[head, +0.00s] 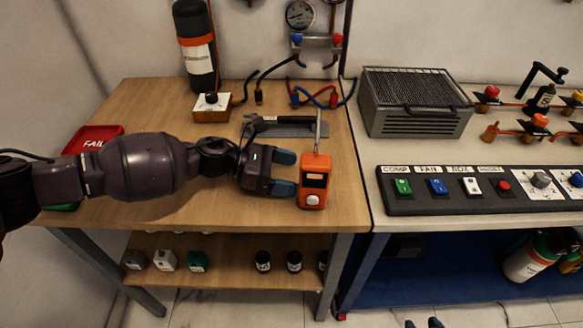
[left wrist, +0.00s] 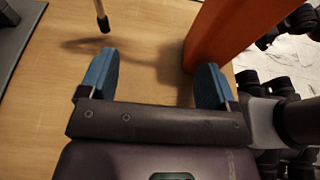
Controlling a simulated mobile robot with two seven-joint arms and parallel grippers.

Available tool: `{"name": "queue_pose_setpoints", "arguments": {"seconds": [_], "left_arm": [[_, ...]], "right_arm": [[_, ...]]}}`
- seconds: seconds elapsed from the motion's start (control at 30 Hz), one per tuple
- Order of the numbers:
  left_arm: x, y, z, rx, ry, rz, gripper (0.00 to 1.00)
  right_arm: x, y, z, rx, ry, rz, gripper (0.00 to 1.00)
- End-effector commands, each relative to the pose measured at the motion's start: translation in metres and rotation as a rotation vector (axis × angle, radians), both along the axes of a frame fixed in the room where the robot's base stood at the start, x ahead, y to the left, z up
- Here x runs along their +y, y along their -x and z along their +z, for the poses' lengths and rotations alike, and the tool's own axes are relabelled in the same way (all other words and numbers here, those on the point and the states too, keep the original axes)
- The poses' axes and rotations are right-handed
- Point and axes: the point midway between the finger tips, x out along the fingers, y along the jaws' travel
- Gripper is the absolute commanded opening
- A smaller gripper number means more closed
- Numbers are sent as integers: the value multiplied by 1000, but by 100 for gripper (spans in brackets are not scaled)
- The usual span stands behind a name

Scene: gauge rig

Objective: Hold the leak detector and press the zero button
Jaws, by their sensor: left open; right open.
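The leak detector (head: 315,177) is an orange handheld unit with a dark screen and a thin probe on top. It stands near the front right of the wooden bench. A white button (head: 313,199) is low on its face; I cannot read a label on it. My left gripper (head: 284,173) is open just left of the detector, its blue fingertips pointing at it. In the left wrist view the orange body (left wrist: 232,38) is beyond and beside the right finger, and the gap between the fingers (left wrist: 154,80) is empty. Tips of my right gripper (head: 423,324) show at the bottom edge, apart.
A clamp-like black tool on a grey plate (head: 290,128) lies behind the detector. A switch box (head: 211,107), hoses (head: 325,97) and a red FAIL tray (head: 92,140) are on the bench. The button panel (head: 480,190) is on the right-hand table.

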Motion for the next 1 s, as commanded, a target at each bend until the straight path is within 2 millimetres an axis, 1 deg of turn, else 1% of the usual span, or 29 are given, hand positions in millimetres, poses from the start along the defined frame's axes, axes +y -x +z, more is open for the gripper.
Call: {"name": "queue_pose_setpoints", "arguments": {"seconds": [0.17, 0.2, 0.73, 0.9, 0.93, 1.0], "left_arm": [[0, 0, 0, 0, 0, 0, 83], [0, 0, 0, -1, 0, 0, 82], [0, 0, 0, -1, 0, 0, 0], [0, 0, 0, -1, 0, 0, 0], [0, 0, 0, -1, 0, 0, 2], [0, 0, 0, -1, 0, 0, 13]], "right_arm": [[2, 0, -1, 1, -6, -6, 43], [2, 0, -1, 1, -7, -6, 43], [0, 0, -2, 3, 0, 0, 43], [-2, 1, -2, 4, 5, 5, 43], [-2, 1, -2, 4, 6, 5, 43], [-2, 1, -2, 4, 5, 5, 43]]}}
